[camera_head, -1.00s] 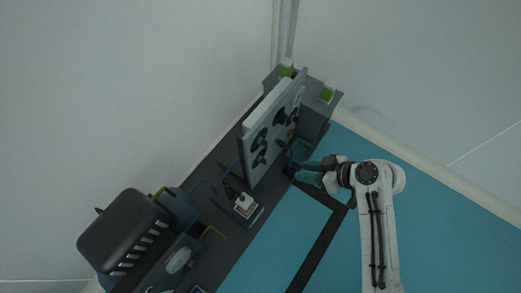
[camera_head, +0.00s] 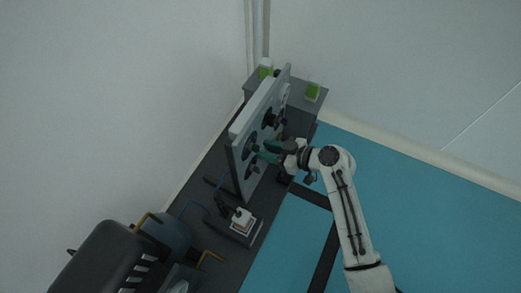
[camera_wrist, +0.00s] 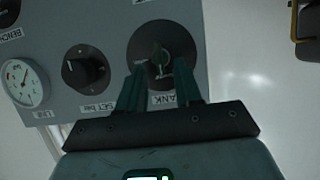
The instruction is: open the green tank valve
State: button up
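The green tank valve (camera_wrist: 158,56) is a small green handle on a round dark plate in the wrist view. A partly hidden label ending in "ANK" sits below it. My gripper (camera_wrist: 157,85) is open, with one green finger on each side of the lower part of the plate. The handle lies just beyond and between the fingertips; I cannot tell whether they touch it. In the head view my gripper (camera_head: 264,151) is at the front face of the upright grey panel (camera_head: 238,135), and the handle is hidden there.
A black "SET bar" knob (camera_wrist: 84,68) and a round gauge (camera_wrist: 24,82) are left of the valve. A dark bench (camera_head: 226,262) carries the panel, a small white-topped device (camera_head: 243,220) and a black machine (camera_head: 98,262). The blue floor is open at right.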

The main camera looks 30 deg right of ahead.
aim_at(256, 149)
jog(key=shift+x, duration=1.45)
grip_shut()
